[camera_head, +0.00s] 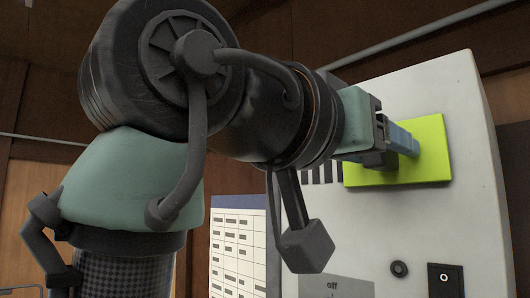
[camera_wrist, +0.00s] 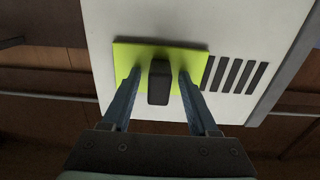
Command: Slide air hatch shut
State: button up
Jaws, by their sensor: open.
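The air hatch is a flat lime-green plate (camera_head: 435,150) on the front of a pale grey cabinet. In the wrist view the green plate (camera_wrist: 145,55) carries a dark upright handle (camera_wrist: 159,82) at its middle. Dark vent slots (camera_wrist: 234,75) lie uncovered beside the plate, on its right in the wrist view. They show on its left in the head view (camera_head: 322,172). My gripper (camera_wrist: 160,75) is open, with one blue finger on each side of the handle and a gap visible on both sides.
Wooden walls stand behind.

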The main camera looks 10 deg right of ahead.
grip_shut()
dwell(1.4)
